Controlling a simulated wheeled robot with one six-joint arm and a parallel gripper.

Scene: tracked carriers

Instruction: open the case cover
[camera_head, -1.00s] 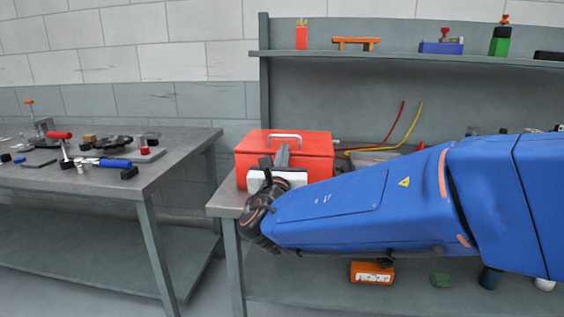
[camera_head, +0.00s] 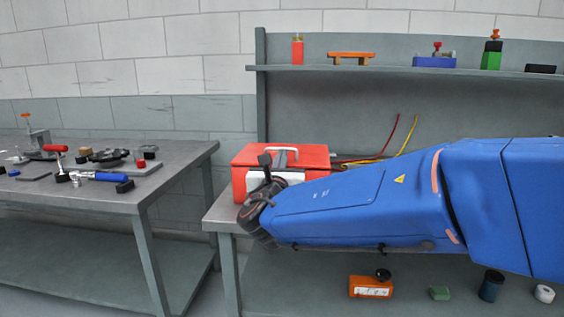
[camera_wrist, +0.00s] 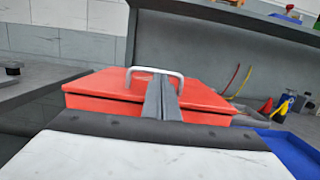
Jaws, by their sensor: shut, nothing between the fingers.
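The case is a red box (camera_head: 239,177) with a flat red cover and a light handle (camera_head: 282,150) on top. It stands at the left end of the right-hand workbench. In the wrist view the cover (camera_wrist: 95,86) lies down on the case, with a dark seam below its edge. My gripper (camera_wrist: 161,98) is shut and empty; its grey fingers point at the case, and their tips appear in front of the handle (camera_wrist: 143,72). I cannot tell whether they touch it. In the head view my gripper (camera_head: 266,160) and blue arm hide the case's lower front.
The bench (camera_head: 221,210) holds red and yellow cables (camera_head: 400,140) right of the case. A shelf (camera_head: 390,69) above carries several small items. A second table (camera_head: 150,185) with tools stands left, across a gap. An orange box (camera_head: 370,287) sits on the lower shelf.

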